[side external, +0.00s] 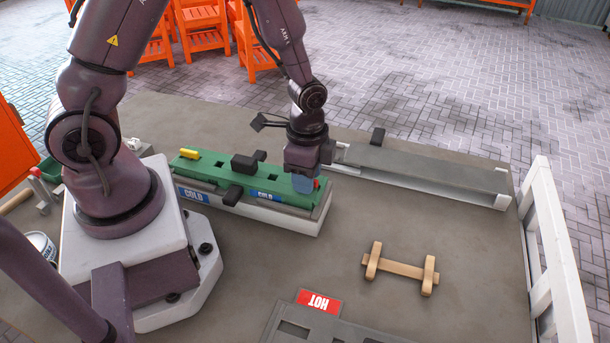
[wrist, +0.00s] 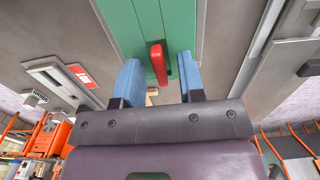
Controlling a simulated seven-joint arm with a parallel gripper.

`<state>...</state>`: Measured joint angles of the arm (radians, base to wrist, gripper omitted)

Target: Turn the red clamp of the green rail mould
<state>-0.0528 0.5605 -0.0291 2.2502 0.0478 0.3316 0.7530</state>
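The green rail mould (side external: 215,172) lies along the table beside my base, on a pale block with blue COLD labels (side external: 194,195). Its red clamp (wrist: 158,64) shows in the wrist view as a short bar on the green face.
A yellow clamp (side external: 190,154) sits at the mould's other end, with black blocks (side external: 246,163) along it. A grey mould (side external: 425,168) lies to the right. A wooden piece (side external: 400,268) and a red HOT sign (side external: 319,301) are at the front. A white rail (side external: 556,255) edges the table.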

